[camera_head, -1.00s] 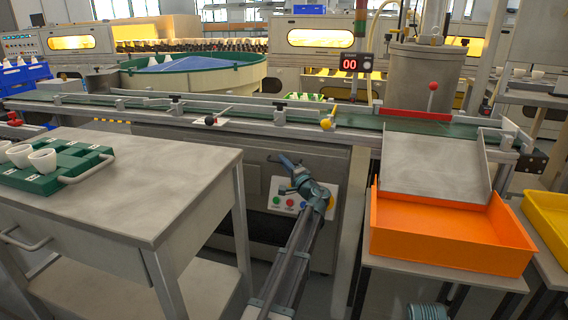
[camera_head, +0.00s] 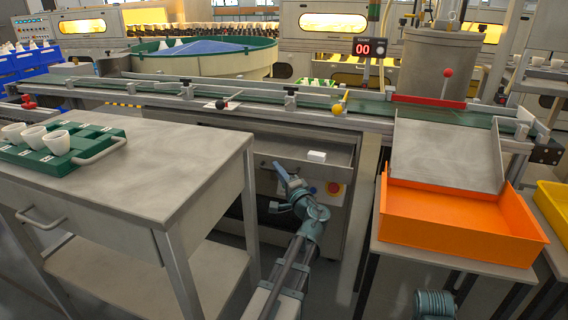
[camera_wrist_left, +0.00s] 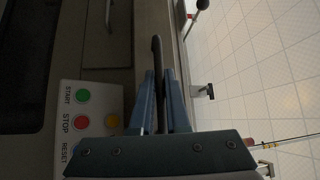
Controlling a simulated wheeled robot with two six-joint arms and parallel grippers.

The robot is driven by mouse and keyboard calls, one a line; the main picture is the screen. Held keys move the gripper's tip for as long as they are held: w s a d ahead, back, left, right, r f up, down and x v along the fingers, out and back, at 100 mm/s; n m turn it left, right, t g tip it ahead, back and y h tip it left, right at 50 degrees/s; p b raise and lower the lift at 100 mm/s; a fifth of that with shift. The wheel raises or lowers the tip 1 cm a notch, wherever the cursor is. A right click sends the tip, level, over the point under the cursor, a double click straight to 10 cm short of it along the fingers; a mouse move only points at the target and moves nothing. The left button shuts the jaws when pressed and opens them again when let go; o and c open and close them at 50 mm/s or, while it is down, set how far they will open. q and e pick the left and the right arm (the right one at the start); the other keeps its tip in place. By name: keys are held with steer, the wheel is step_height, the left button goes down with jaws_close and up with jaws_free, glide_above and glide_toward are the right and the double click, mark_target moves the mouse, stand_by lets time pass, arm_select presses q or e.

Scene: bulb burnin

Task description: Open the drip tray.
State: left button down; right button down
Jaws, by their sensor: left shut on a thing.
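The drip tray (camera_head: 285,148) is a grey open drawer in the cabinet under the conveyor. In the head view it stands out from the cabinet front, with a small white block (camera_head: 316,156) in it. My left gripper (camera_head: 278,168) is at the tray's front. In the left wrist view the left gripper (camera_wrist_left: 158,75) is shut on a dark handle bar (camera_wrist_left: 157,50), which lies between its two blue fingers. The fingers hide part of the handle.
A control panel (camera_wrist_left: 85,120) with START, STOP and RESET buttons is beside the gripper. A grey workbench (camera_head: 165,165) with cups in a green rack (camera_head: 75,145) stands left. An orange bin (camera_head: 460,225) stands right. The conveyor (camera_head: 270,108) runs above the tray.

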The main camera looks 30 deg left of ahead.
arm_select(q)
steer(key=shift+s+d, duration=0.15)
steer(key=shift+s, duration=0.3)
steer(key=c, duration=1.2)
jaws_free()
steer(key=b+v, duration=0.1)
steer(key=v, duration=1.2)
steer(key=shift+s+d+b, duration=0.2)
steer(key=shift+d+b, duration=0.1)
steer(key=shift+b, duration=0.1)
steer(key=shift+f, duration=0.15)
